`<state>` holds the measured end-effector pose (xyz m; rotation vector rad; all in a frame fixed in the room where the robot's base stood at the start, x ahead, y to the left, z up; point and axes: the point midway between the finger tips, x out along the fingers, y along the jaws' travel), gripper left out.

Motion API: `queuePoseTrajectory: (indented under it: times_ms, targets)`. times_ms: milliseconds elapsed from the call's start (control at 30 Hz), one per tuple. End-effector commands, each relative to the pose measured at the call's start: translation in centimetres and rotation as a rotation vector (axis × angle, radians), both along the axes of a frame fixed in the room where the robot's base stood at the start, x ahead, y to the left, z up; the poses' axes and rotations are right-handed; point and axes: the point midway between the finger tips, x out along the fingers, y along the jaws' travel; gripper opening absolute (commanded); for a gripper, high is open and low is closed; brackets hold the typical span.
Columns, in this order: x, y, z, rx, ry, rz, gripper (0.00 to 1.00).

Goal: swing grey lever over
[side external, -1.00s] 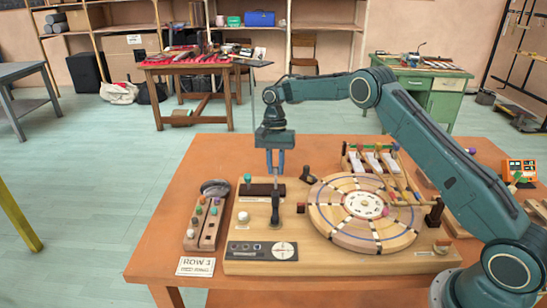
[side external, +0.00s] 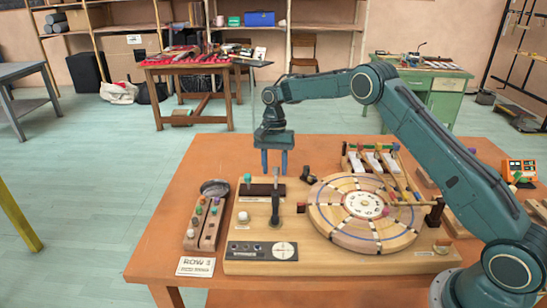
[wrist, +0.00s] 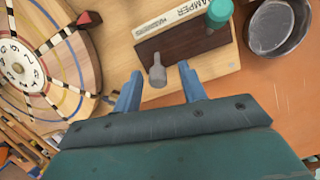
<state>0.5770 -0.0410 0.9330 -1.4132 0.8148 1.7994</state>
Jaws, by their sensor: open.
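The grey lever (wrist: 157,73) is a short upright peg on a dark brown block (wrist: 180,55). In the side view the grey lever (side external: 276,176) shows small at the block's right end, below my gripper (side external: 274,171). My gripper is open and empty above the block, pointing down. In the wrist view the lever's top appears between the two blue fingertips of my gripper (wrist: 160,82), with gaps on both sides. I cannot tell the exact height between fingertips and lever. A teal knob (wrist: 218,14) stands at the block's other end.
A round wooden wheel (side external: 340,232) lies right of the block on the same board. A black-handled lever (side external: 275,212) stands in front. A knob panel (side external: 205,225) and metal bowl (wrist: 278,28) lie to the left. Orange table surface (side external: 165,245) is bare at the left.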

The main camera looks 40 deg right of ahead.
Motion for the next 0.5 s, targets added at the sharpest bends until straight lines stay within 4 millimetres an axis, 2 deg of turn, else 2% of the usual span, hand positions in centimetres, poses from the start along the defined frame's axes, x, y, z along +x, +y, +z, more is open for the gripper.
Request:
queuePoseTrajectory:
  times_ms: [500]
  targets:
    - [-0.72, 0.51, 0.26, -0.084, -0.077, 0.004, 0.41]
